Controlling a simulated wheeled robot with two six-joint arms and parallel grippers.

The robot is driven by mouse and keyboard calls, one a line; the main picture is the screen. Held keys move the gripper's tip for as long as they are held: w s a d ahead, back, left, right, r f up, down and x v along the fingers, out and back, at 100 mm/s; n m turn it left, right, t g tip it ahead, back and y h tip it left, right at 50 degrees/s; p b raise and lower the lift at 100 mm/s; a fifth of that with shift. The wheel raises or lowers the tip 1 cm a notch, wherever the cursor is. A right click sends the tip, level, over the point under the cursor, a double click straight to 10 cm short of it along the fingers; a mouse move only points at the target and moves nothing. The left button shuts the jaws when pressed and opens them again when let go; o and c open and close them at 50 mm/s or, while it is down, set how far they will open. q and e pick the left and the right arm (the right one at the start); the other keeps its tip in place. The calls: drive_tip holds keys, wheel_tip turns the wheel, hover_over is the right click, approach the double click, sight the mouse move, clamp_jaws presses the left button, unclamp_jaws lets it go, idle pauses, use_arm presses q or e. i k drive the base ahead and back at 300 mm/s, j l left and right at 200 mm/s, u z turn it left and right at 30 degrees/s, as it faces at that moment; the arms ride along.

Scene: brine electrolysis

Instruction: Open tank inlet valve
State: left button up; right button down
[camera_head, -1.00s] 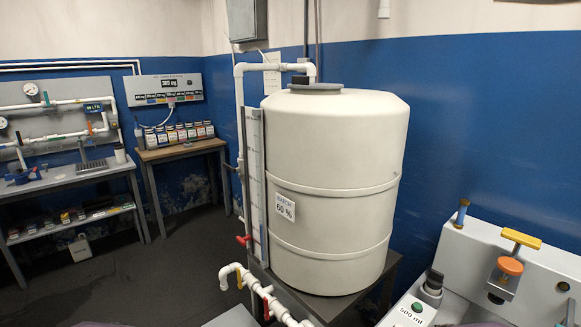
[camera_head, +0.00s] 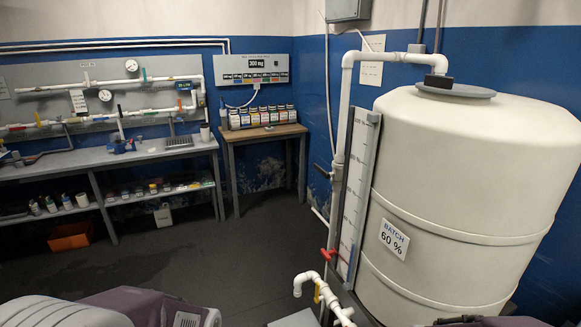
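The large white tank (camera_head: 470,170) stands at the right with a label reading "BATCH 60 %". A white pipe (camera_head: 347,110) rises along its left side, bends over and enters the tank's top. A dark lever handle (camera_head: 322,171) sits on the upright pipe, tilted and pointing up and to the left. Lower down is a red valve handle (camera_head: 329,253). A yellow handle (camera_head: 317,292) is on the white outlet pipe below. No label tells which is the inlet valve. Neither of my grippers shows; only purple and grey parts of my arms show along the bottom edge.
A graduated level gauge (camera_head: 357,195) stands beside the tank. A wooden table (camera_head: 262,133) with several bottles is at the back. A grey bench (camera_head: 100,158) with pipes and gauges lines the left wall. The dark floor (camera_head: 220,250) between is clear.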

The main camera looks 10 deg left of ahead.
sight(326, 174)
drive_tip(key=i+j, duration=0.3)
drive_tip(key=j, duration=0.15)
drive_tip(key=i+j, duration=0.25)
drive_tip(key=j, duration=0.2)
drive_tip(key=i+j, duration=0.6)
drive_tip(key=j, duration=0.25)
drive_tip(key=k+u, duration=0.05)
